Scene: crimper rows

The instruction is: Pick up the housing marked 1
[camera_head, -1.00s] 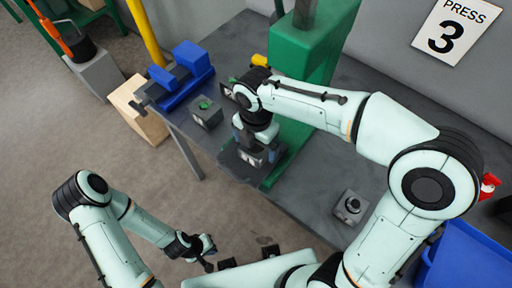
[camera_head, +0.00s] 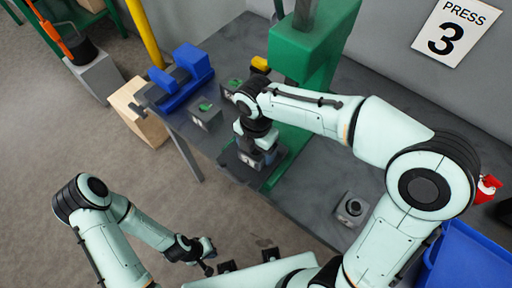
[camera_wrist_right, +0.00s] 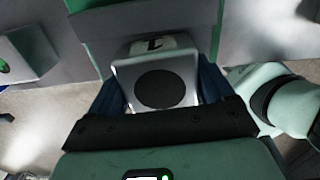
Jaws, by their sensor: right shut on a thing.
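The housing marked 1 (camera_wrist_right: 158,52) shows in the right wrist view as a grey block with a large dark round opening facing the camera and a white label. My right gripper (camera_wrist_right: 161,88) has a blue finger on each side of it and is shut on it. In the head view my right gripper (camera_head: 256,154) is low at the foot of the green press, with the housing (camera_head: 249,162) mostly hidden by it. I cannot tell whether the housing touches the surface below. My left gripper (camera_head: 207,256) is away from the table; its fingers are too small to read.
The green press (camera_head: 299,88) stands beside my right gripper. Two grey blocks with green tops, one nearer (camera_head: 205,118) and one farther (camera_head: 232,86), sit left of it, by a blue fixture (camera_head: 188,70). Another grey block (camera_head: 350,208) and a blue bin (camera_head: 468,262) are to the right.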

